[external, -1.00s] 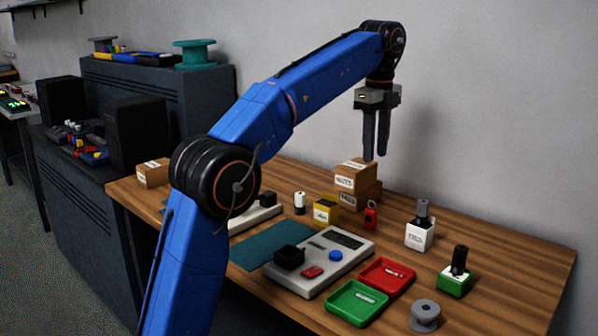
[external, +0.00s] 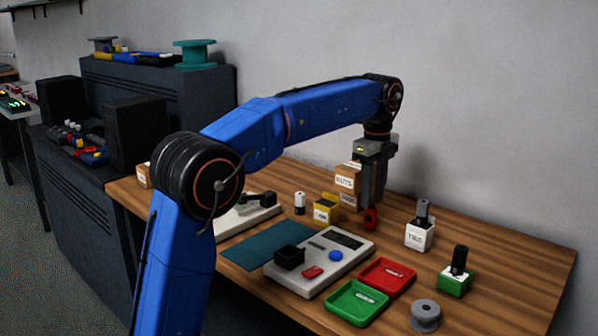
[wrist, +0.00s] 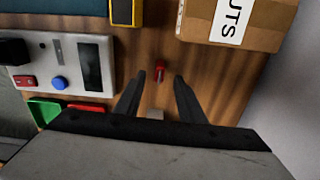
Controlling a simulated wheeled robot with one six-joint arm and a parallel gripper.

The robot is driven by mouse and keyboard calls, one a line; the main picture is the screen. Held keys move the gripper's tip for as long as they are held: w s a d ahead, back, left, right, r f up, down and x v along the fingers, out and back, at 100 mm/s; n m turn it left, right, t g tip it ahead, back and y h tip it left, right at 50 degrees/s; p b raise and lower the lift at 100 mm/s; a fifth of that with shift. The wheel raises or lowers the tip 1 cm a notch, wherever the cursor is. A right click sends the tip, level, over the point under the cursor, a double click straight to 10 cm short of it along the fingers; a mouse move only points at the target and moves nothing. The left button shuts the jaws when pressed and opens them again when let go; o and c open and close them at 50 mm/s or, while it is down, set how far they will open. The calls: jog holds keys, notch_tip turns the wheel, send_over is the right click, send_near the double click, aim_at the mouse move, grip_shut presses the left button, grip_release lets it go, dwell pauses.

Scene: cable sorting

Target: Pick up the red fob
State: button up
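The red fob (external: 370,220) stands on the wooden table in front of the stacked cardboard boxes. In the wrist view the small red fob (wrist: 160,67) shows just beyond and between my fingertips. My gripper (external: 371,207) points straight down, with its fingers low over the table by the fob, partly covering it in the external view. In the wrist view my gripper (wrist: 160,78) is open, with a clear gap between the two fingers and nothing held. The exact height of the fingertips over the fob is hard to tell.
Stacked cardboard boxes (external: 347,177), one marked NUTS, stand close to my fingers. A yellow box (external: 325,209) is to the left. A white box (external: 419,237) stands to the right. A grey device (external: 312,283), red tray (external: 387,293) and green tray (external: 340,312) lie nearer.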

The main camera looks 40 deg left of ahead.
aim_at(372, 208)
jog(key=shift+f, duration=2.65)
jog(key=shift+c, duration=0.2)
grip_shut()
